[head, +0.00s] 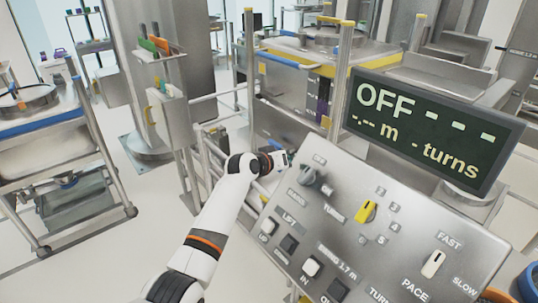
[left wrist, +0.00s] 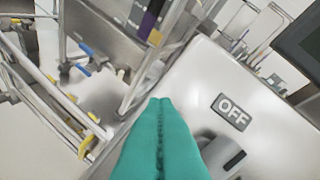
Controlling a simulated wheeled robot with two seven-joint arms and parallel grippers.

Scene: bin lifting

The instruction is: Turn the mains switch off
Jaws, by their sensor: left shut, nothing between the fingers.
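The mains switch (head: 308,176) is a grey rotary knob at the upper left of the tilted steel control panel (head: 340,237). In the left wrist view the grey knob (left wrist: 222,152) is at the lower right, partly hidden by my fingers, below an OFF label (left wrist: 231,111). Its pointer angle is hard to tell. The dark display (head: 435,130) reads OFF with dashes. My left gripper (head: 291,157) is at the panel's upper left edge, just left of the knob; its green fingers (left wrist: 161,102) are shut and empty. Contact with the knob cannot be told. My right gripper is out of view.
The panel also has a yellow selector (head: 366,211), a white pace knob (head: 433,264) and several push buttons (head: 311,266). Steel rails and a post stand close behind my left gripper. A steel trolley (head: 60,135) stands at the left, with clear floor in between.

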